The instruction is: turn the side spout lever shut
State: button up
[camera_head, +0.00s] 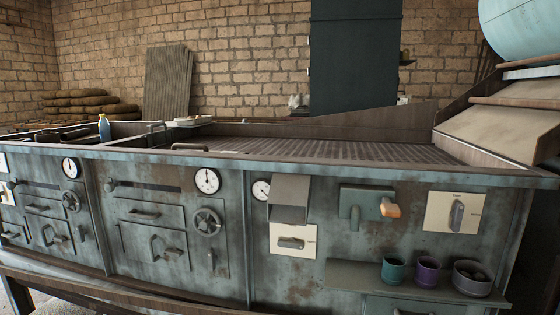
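The side spout (354,216) is a grey-green downward pipe under a flat plate (362,196) on the right part of the machine's front panel. Its lever (390,208) has an orange-tan handle at the plate's right side, sticking out toward me and tilted slightly down. I cannot tell from this view whether the lever stands open or shut. No flow shows under the spout. My gripper is not in view.
A switch on a cream plate (455,212) is right of the lever. Below, a ledge (360,277) holds a teal cup (393,270), a purple cup (427,271) and a grey bowl (472,277). A hood (289,199) juts out at left. Space before the lever looks clear.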

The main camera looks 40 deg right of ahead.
aim_at(292, 244)
jog(key=i+l, duration=0.2)
jog(key=i, duration=0.25)
jog(key=i+l, duration=0.2)
jog(key=i, duration=0.25)
